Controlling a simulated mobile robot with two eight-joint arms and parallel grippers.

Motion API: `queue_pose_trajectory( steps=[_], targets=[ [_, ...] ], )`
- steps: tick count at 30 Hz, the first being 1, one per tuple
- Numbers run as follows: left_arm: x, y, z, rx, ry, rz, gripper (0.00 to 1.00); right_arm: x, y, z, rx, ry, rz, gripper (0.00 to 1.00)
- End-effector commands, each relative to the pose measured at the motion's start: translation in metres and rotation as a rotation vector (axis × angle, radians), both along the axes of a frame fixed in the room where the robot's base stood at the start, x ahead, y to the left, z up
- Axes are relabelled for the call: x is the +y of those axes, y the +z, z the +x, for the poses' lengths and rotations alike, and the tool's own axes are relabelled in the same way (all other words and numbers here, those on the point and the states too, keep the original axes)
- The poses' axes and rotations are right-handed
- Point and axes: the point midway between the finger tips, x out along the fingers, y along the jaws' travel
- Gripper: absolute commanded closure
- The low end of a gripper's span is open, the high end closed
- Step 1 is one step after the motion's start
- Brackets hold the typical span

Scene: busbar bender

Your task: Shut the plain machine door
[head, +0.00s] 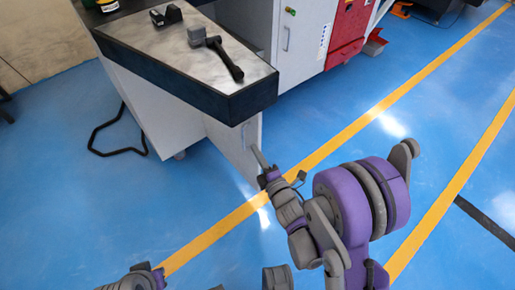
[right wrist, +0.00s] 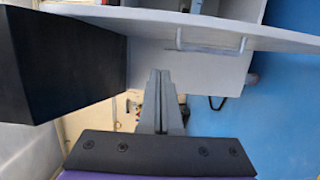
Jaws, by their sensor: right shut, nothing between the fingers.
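The plain machine door (head: 234,146) is a white panel under the dark-edged worktop. In the head view it stands out from the cabinet, open, with a slim handle (head: 244,132) near its outer edge. The pale door (right wrist: 275,38) and its bar handle (right wrist: 210,42) also show in the right wrist view. My right gripper (head: 258,157) is shut and empty, close beside the door's lower outer part; I cannot tell whether it touches. Its closed fingers (right wrist: 160,88) show in the wrist view.
A black bent bar (head: 108,152) sits low at left. A red cabinet section (head: 346,30) stands behind. Blue floor at right is clear.

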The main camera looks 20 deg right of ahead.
Motion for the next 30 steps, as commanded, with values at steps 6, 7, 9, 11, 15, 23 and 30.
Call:
queue_pose_trajectory(
  steps=[6,7,9,11,15,23,30],
  targets=[
    [0.000,0.000,0.000,0.000,0.000,0.000,1.00,0.006,0.000,0.048,0.002,0.001,0.002,1.00],
    [0.000,0.000,0.000,0.000,0.000,0.000,1.00,0.007,0.000,0.054,0.002,0.000,0.003,1.00],
    [0.000,-0.002,0.000,0.000,0.000,0.000,1.00,0.008,-0.001,0.069,0.002,0.000,0.001,1.00],
    [0.000,-0.002,0.000,0.001,0.000,0.000,1.00,0.010,-0.001,0.081,0.002,0.000,0.003,1.00],
    [0.000,-0.007,0.001,0.002,0.000,0.000,1.00,-0.010,-0.001,0.085,0.002,-0.003,-0.001,1.00],
    [0.000,-0.010,0.001,0.003,0.000,0.000,1.00,-0.028,0.000,0.092,0.002,-0.001,0.001,1.00],
    [0.000,-0.010,0.001,0.003,0.000,0.000,1.00,-0.028,0.000,0.092,0.002,-0.001,0.003,1.00]
  ],
)
